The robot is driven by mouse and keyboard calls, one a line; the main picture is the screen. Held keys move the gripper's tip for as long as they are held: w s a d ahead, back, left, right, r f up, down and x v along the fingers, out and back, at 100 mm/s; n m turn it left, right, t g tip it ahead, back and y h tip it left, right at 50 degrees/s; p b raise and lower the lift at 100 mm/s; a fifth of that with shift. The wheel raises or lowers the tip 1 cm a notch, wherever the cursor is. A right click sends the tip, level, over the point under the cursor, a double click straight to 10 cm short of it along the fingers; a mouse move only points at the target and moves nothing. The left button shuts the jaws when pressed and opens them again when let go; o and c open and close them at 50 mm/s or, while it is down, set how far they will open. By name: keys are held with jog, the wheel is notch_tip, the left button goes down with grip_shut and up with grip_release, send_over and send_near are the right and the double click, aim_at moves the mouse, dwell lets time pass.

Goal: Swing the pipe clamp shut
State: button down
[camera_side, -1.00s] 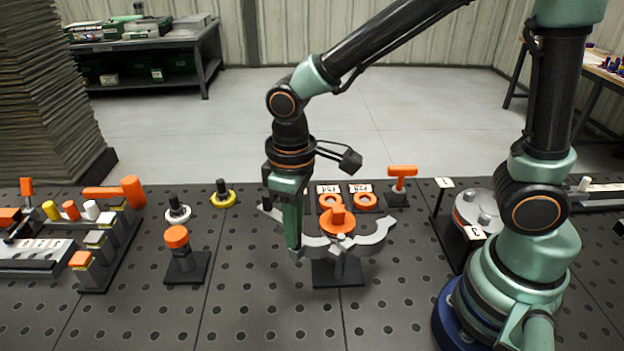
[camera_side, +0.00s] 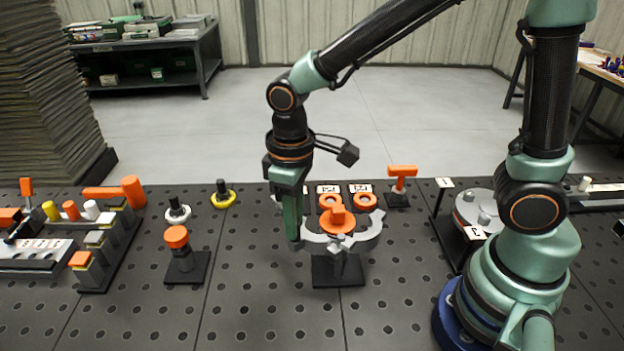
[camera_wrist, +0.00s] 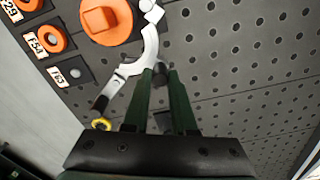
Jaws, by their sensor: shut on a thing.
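The pipe clamp (camera_side: 370,241) stands on a dark base plate near the middle of the bench. Its two curved grey jaws spread apart around an orange round piece (camera_side: 336,220) with an upright tab. My gripper (camera_side: 295,243) points down at the left jaw and is shut on it. In the wrist view the clamp jaw (camera_wrist: 150,45) runs up from between my green fingertips (camera_wrist: 160,72), with the orange piece (camera_wrist: 106,20) beside it. In the side view my fingers hide part of the left jaw.
Orange rings on labelled plates (camera_side: 364,200) and an orange T-handle (camera_side: 402,172) stand behind the clamp. An orange-capped post (camera_side: 177,238) stands to the left, with white and yellow ringed knobs (camera_side: 222,196) behind it. The perforated bench in front is clear.

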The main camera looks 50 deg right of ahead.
jog(key=shift+w+d, duration=0.4)
jog(key=shift+d, duration=0.25)
jog(key=shift+w+d, duration=0.4)
jog(key=shift+d, duration=0.45)
jog(key=shift+w+d, duration=0.15)
jog(key=shift+d, duration=0.7)
jog(key=c, duration=1.2)
grip_release()
jog(key=shift+d, duration=0.1)
jog(key=o, duration=0.6)
jog(key=shift+c, duration=0.2)
